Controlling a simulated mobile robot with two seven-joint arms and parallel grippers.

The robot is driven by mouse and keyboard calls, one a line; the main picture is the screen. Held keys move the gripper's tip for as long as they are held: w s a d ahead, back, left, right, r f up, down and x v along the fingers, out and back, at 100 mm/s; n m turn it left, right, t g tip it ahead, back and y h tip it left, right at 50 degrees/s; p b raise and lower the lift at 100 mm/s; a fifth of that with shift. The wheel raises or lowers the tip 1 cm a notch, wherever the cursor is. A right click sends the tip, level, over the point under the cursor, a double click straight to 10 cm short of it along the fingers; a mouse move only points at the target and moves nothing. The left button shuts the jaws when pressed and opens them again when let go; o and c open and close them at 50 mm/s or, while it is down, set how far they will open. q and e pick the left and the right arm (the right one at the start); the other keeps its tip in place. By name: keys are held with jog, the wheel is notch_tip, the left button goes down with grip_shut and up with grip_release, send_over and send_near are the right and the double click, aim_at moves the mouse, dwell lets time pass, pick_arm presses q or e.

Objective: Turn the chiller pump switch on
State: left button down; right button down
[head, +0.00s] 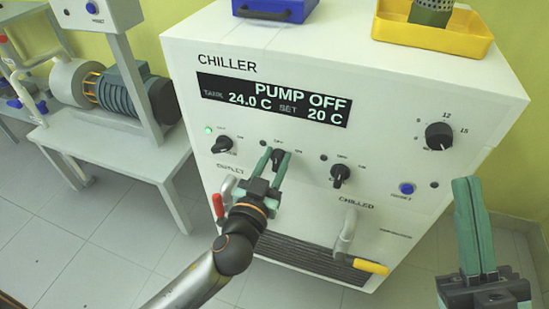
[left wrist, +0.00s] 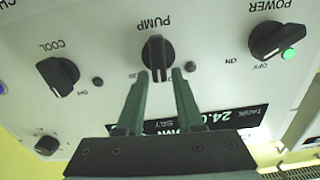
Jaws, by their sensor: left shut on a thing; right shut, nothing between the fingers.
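The white chiller (head: 185,60) faces me, and its display (head: 273,99) reads PUMP OFF, tank 24.0 C, set 20 C. The black pump switch (head: 278,157) is the middle knob of the lower row. In the left wrist view the pump switch (left wrist: 157,50) has its ridge pointing straight along the finger direction. My left gripper (head: 277,153) is shut on this knob, with its green fingertips (left wrist: 160,73) on either side of it.
The power knob (head: 223,144) with a lit green lamp (head: 208,130) is to the left, and the cool knob (head: 340,175) to the right. Below are a red-handled valve (head: 218,205) and a yellow-handled valve (head: 371,267). A yellow tray (head: 430,37) and blue box (head: 275,9) sit on top.

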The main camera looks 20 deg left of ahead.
pick_arm(q)
jog(key=shift+d+f+m+p, duration=0.25)
jog(key=shift+m+p, duration=0.2)
jog(key=shift+m, duration=1.35)
jog(key=shift+d+f+m+p, duration=0.15)
jog(key=shift+f+m+p, duration=0.25)
jog(key=shift+m, duration=1.4)
jog(key=shift+d+f+m+p, duration=0.25)
jog(key=shift+m+p, duration=0.2)
jog(key=shift+m, duration=1.65)
jog(key=c, duration=0.8)
grip_release()
jog(key=shift+a, duration=0.1)
jog(key=shift+r, duration=0.15)
jog(key=shift+s, duration=0.1)
